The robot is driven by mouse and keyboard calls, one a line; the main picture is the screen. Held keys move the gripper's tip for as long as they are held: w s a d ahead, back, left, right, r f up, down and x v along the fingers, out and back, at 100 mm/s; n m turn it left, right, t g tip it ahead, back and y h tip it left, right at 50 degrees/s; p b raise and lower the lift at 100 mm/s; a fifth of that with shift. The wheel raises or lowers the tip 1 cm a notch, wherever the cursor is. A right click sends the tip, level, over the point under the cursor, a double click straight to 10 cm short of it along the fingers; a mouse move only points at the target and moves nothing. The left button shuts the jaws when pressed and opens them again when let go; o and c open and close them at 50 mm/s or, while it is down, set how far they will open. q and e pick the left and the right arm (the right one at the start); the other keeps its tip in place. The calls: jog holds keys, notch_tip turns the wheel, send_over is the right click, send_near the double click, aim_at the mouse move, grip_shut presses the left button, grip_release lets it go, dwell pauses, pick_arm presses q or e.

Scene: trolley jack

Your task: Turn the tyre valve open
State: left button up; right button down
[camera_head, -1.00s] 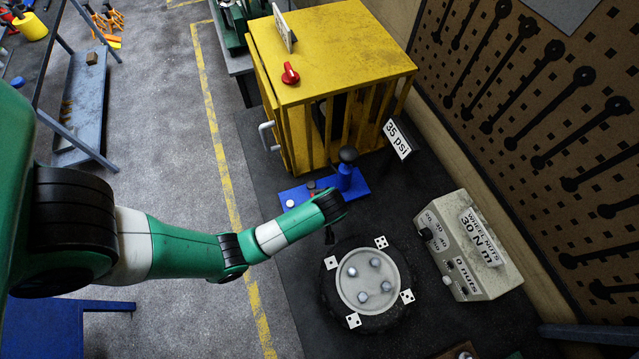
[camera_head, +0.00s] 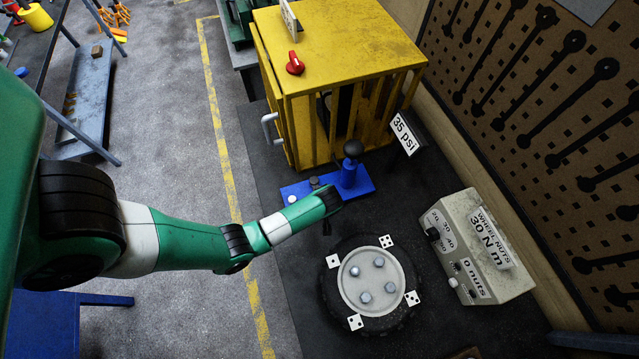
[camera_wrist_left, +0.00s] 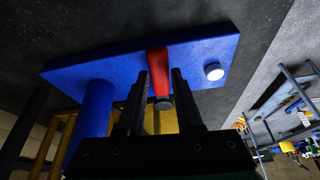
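A red handle with a dark end (camera_wrist_left: 160,75), which looks like the tyre valve, stands on a blue base plate (camera_wrist_left: 120,72). In the head view the plate (camera_head: 363,186) lies in front of the yellow cage, and only a dark knob (camera_head: 314,183) shows near my wrist. My left gripper (camera_wrist_left: 162,84) points at the plate, with one finger on each side of the red handle. The fingers stand apart; I cannot tell whether either touches it. In the head view my wrist hides the fingertips.
The blue post with a black ball (camera_head: 352,148) rises from the plate's right end; a white button (camera_head: 292,199) is at its left. Near by are the yellow cage (camera_head: 350,50), the "35 psi" sign (camera_head: 407,134), the wheel (camera_head: 372,325) and the grey box (camera_head: 480,245).

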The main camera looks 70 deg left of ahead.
pick_arm(q)
grip_shut()
dwell(1.1)
